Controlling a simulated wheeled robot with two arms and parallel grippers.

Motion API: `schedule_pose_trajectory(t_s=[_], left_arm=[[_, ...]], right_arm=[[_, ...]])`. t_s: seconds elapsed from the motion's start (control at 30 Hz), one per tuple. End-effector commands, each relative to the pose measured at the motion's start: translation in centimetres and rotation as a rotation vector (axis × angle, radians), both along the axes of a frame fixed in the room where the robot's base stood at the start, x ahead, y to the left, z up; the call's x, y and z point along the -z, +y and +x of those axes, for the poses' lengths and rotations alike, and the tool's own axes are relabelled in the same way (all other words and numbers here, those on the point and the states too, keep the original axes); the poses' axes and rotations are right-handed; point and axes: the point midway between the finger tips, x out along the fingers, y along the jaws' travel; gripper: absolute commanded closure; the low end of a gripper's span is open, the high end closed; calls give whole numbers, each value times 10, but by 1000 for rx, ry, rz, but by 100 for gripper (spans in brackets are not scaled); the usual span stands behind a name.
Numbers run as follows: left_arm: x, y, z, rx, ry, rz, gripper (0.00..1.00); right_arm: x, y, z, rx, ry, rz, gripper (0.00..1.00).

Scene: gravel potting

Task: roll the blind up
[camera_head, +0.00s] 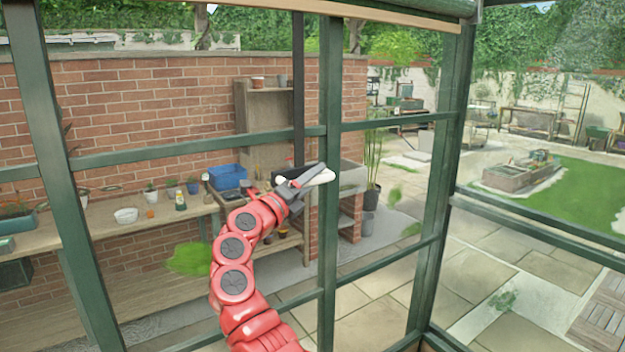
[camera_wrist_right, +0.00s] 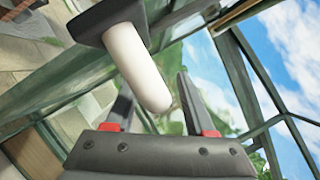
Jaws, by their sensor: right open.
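A pale strip (camera_head: 375,10), which looks like the lower edge of the blind, runs along the top of the green-framed window. A dark upright rod (camera_head: 298,85) comes down from near it to my right gripper (camera_head: 307,183). A white rounded handle (camera_head: 321,177) shows at that gripper. In the right wrist view the white handle (camera_wrist_right: 136,68) sticks out from a dark block (camera_wrist_right: 103,18). My right gripper is open, and the handle's free end appears between its two fingers; contact cannot be told. My left gripper is out of view.
Green window bars (camera_head: 328,250) stand close around my right arm. Behind the bars are a wooden bench (camera_head: 95,218) with pots and a blue crate (camera_head: 228,176), and a brick wall (camera_head: 150,110). Paving and a lawn (camera_head: 590,195) lie to the right.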

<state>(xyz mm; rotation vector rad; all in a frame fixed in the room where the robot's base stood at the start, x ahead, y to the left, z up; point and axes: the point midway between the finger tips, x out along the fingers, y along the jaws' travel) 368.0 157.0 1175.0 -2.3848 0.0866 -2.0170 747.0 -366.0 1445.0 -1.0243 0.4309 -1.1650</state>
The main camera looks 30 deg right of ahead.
Motion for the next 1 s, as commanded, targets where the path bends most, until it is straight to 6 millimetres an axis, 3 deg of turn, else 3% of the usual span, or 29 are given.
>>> schedule_pose_trajectory(t_s=[0.23,0.5,0.7,1.0], left_arm=[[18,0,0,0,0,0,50],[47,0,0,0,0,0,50],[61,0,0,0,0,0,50],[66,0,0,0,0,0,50]], right_arm=[[13,29,-12,-2,-2,4,45],[29,95,-39,-4,1,1,45],[35,134,-56,-3,-1,0,45],[36,156,-66,-1,-1,-1,45]])
